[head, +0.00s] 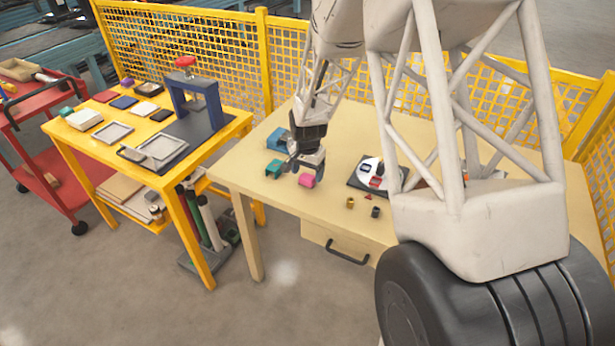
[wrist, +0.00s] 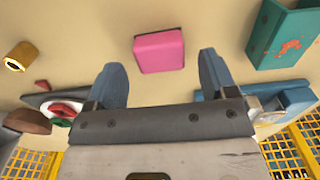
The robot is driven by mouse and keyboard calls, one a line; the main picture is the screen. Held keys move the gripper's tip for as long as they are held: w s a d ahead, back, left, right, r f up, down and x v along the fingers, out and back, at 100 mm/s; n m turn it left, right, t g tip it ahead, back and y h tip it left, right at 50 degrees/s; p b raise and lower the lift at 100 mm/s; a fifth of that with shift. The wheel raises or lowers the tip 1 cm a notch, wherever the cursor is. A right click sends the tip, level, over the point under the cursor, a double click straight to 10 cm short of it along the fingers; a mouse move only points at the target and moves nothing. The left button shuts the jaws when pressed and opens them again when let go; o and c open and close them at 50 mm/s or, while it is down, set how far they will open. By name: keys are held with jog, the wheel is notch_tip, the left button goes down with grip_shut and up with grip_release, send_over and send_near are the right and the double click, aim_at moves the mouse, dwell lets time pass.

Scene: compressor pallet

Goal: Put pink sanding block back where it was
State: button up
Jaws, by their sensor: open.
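The pink sanding block (head: 307,180) lies on the beige table in the head view, just in front of my gripper. In the wrist view the pink sanding block (wrist: 159,51) shows whole, just beyond the gap between the two fingertips. My gripper (head: 305,163) points down over the table and is open. Its two blue-grey fingers (wrist: 163,72) are spread apart in the wrist view, with nothing between them. I cannot tell how far the fingertips are above the tabletop.
A teal block (head: 273,168) and a blue object (head: 278,139) stand left of my gripper. A dark board with a white disc (head: 371,171), a brass piece (head: 350,203) and a dark cylinder (head: 376,212) are to the right. The table front (head: 257,187) is clear.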

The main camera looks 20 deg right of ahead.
aim_at(308, 178)
notch_tip(308, 178, up, 10)
jog(key=shift+f, duration=0.25)
dwell(0.7)
jog(key=s+a+r+n+t, duration=0.1)
jog(key=s+a+r+n, duration=0.25)
jog(key=s+r, duration=1.3)
jog(key=s+a+r+n, duration=0.1)
jog(key=s+n, duration=0.1)
jog(key=s, duration=0.9)
jog(key=s+r+n+t, duration=0.1)
jog(key=s+n, duration=0.2)
jog(key=s, duration=0.8)
jog(key=shift+a+r+t, duration=0.25)
jog(key=shift+a+t, duration=0.05)
jog(key=shift+a, duration=0.1)
